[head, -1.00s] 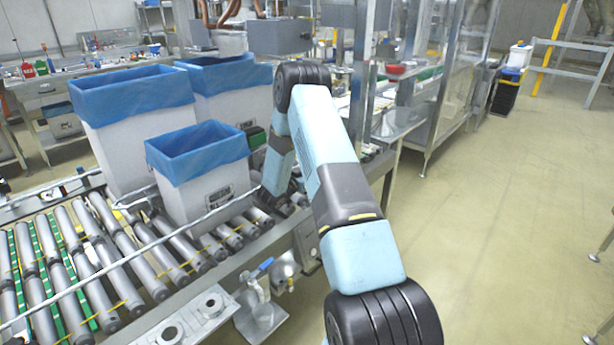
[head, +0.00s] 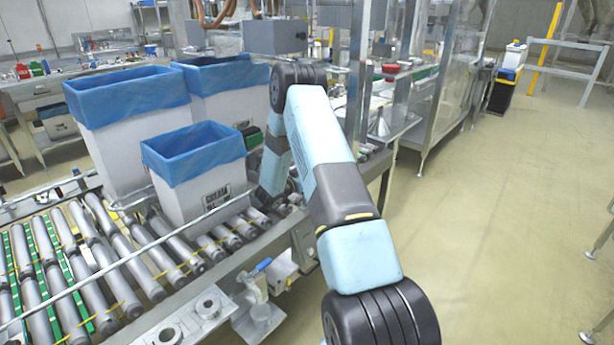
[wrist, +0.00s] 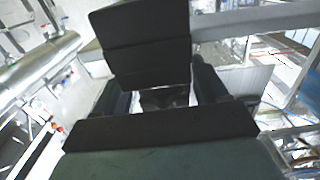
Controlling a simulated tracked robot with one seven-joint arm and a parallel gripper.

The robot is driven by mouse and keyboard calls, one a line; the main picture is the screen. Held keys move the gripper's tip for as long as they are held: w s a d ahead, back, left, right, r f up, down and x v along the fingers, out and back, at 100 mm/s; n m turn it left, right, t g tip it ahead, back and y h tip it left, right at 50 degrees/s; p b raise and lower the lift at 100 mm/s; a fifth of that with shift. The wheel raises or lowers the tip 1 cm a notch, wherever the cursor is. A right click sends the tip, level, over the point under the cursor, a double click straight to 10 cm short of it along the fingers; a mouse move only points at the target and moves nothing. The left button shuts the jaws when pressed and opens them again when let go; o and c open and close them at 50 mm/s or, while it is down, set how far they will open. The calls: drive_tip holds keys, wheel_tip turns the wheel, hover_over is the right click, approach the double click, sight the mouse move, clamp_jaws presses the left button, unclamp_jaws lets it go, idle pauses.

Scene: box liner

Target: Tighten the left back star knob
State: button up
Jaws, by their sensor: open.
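My gripper (wrist: 160,92) shows in the wrist view as two dark fingers set apart, left and right of a greyish gap. It is open. A small dark part shows between the fingers, too dim to name. I cannot pick out the left back star knob in either view. In the head view my blue and black arm reaches forward over the roller conveyor's right edge and bends down beside the small lined box (head: 195,178). The gripper end is hidden there behind the arm and box.
Two larger white boxes with blue liners (head: 130,130) (head: 225,90) stand behind the small one. The roller conveyor (head: 110,250) fills the lower left. A blue-handled valve (head: 262,265) sits on the conveyor's near side. The floor (head: 500,200) at right is clear.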

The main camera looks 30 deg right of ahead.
drive_tip(key=v, duration=1.3)
drive_tip(key=shift+a, duration=0.35)
drive_tip(key=shift+s+f, duration=0.1)
